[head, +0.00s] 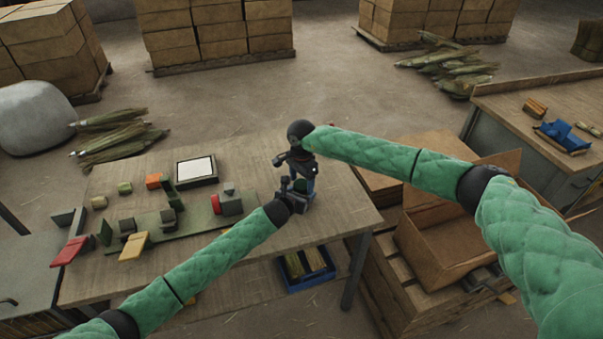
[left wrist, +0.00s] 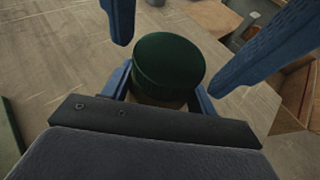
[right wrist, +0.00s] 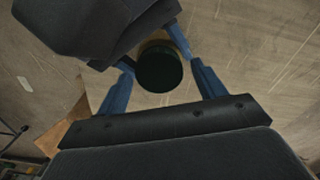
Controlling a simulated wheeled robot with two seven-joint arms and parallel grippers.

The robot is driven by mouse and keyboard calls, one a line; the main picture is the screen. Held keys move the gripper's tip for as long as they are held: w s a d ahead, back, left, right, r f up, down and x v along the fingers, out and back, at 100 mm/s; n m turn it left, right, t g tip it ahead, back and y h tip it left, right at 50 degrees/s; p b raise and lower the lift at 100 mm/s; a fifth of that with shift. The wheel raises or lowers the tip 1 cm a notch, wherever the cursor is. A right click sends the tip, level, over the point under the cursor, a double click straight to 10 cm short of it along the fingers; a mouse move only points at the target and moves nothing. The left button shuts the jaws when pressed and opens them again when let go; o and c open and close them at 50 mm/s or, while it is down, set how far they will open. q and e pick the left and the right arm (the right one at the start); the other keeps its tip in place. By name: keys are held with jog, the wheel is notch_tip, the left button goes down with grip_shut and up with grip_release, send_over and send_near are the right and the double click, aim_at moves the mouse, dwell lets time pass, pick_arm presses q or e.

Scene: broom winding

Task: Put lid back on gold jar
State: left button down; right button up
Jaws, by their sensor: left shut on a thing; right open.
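The dark green round lid (left wrist: 170,66) sits over the top of the gold jar (left wrist: 158,99), of which only a tan strip shows below it. The lid also shows in the right wrist view (right wrist: 159,70) and, small, in the head view (head: 300,186). How tightly it is seated cannot be told. My left gripper (left wrist: 163,101) is shut on the jar, with a blue finger on each side. My right gripper (right wrist: 162,88) is open, its blue fingers apart on either side of the lid and clear of it. Much of the jar is hidden by the grippers.
The wooden table (head: 255,155) carries a green board with blocks (head: 165,220) and a white-topped tray (head: 196,170) on the left. An open cardboard box (head: 440,240) stands right of the table. A blue bin (head: 307,270) lies below its front edge.

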jog(key=shift+f, duration=0.25)
jog(key=c, duration=1)
jog(key=m, duration=0.5)
jog(key=shift+m, duration=0.3)
jog(key=m, duration=0.4)
jog(key=o, duration=1.1)
